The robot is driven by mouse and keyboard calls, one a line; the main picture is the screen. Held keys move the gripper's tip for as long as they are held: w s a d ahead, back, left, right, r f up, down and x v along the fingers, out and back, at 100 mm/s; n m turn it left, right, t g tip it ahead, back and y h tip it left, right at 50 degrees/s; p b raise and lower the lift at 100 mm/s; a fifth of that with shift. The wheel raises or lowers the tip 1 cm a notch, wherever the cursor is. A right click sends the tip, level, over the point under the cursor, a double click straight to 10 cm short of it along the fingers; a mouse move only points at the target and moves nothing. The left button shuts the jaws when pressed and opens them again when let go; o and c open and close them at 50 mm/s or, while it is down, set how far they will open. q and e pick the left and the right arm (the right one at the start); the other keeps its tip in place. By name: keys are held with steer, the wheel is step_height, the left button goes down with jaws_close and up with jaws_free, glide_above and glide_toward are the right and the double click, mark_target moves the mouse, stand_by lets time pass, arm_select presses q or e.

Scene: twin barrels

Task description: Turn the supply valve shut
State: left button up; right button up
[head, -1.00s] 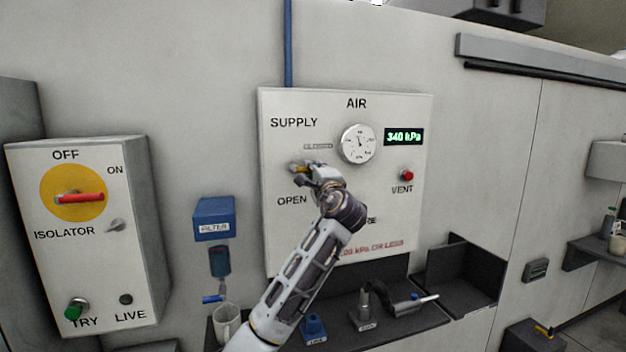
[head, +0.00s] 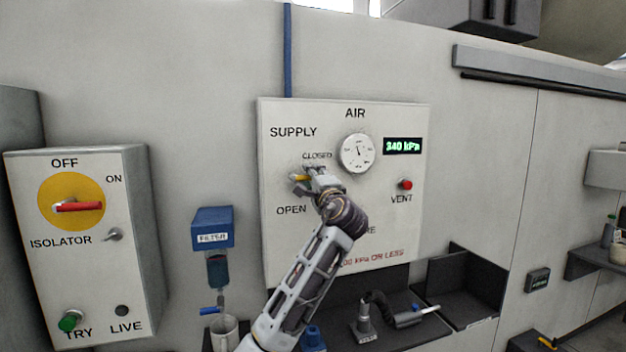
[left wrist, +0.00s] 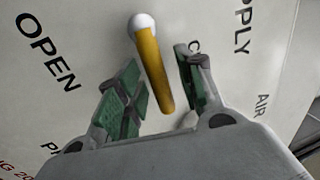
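The supply valve's yellow lever (left wrist: 154,70) with its pale round hub (left wrist: 142,24) shows in the left wrist view. In the head view a bit of the yellow lever (head: 299,178) shows at the left of my gripper, between the CLOSED and OPEN labels. My left gripper (left wrist: 158,88) is open, with a green-padded finger on each side of the lever. Gaps show between lever and fingers, so it does not look gripped. In the head view my left gripper (head: 311,177) hides most of the valve. My right gripper is not in view.
The air panel (head: 408,240) carries a round gauge (head: 357,153), a 340 kPa display (head: 402,146) and a red vent button (head: 405,184). The isolator box (head: 130,260) stands left, a blue filter (head: 213,227) between. A dark shelf (head: 440,328) below holds tools.

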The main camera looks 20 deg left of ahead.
arm_select(q)
steer(key=v, duration=1.2)
stand_by(0.4)
steer(key=shift+d+f, duration=0.1)
